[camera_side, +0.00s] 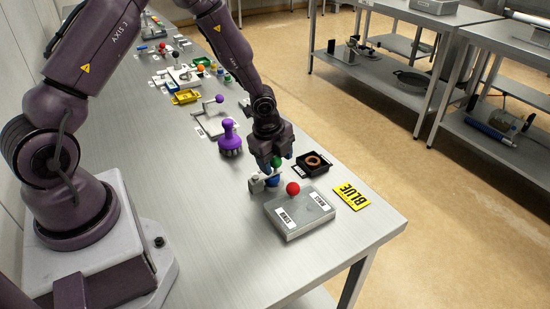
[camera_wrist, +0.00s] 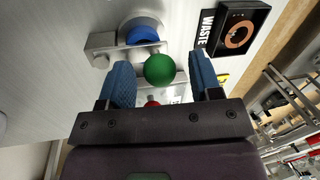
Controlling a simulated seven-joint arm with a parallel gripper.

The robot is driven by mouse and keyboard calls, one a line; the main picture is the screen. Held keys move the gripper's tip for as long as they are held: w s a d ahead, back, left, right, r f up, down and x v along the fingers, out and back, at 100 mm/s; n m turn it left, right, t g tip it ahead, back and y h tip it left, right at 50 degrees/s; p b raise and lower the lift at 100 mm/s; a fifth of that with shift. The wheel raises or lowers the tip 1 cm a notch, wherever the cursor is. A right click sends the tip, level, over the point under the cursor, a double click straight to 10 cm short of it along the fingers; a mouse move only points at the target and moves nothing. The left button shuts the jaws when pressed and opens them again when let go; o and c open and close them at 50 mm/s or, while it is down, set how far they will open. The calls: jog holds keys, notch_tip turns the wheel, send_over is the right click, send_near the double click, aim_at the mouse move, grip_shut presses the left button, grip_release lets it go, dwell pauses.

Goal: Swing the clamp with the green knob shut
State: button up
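The green knob (camera_wrist: 159,69) sits on a silver clamp bar (camera_wrist: 128,54) that runs from a small metal block (camera_wrist: 102,42) at the left of the wrist view. A round blue part (camera_wrist: 143,34) lies beside the bar. My gripper (camera_side: 270,161) points down at the clamp. In the wrist view its two blue fingers (camera_wrist: 163,78) stand apart on either side of the knob, with a gap visible on both sides. I cannot tell how far the clamp is swung.
A grey box with a red knob (camera_side: 293,188) stands just in front. A black WASTE tray (camera_side: 326,169) with a copper ring and a yellow BLUE sign (camera_side: 353,194) lie to the right. A purple brush-like thing (camera_side: 230,137) stands behind left. The near left tabletop is clear.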

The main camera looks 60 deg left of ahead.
jog(key=shift+r, duration=0.1)
notch_tip(320, 180, up, 12)
jog(key=s, duration=0.2)
jog(key=shift+s+d+r, duration=0.25)
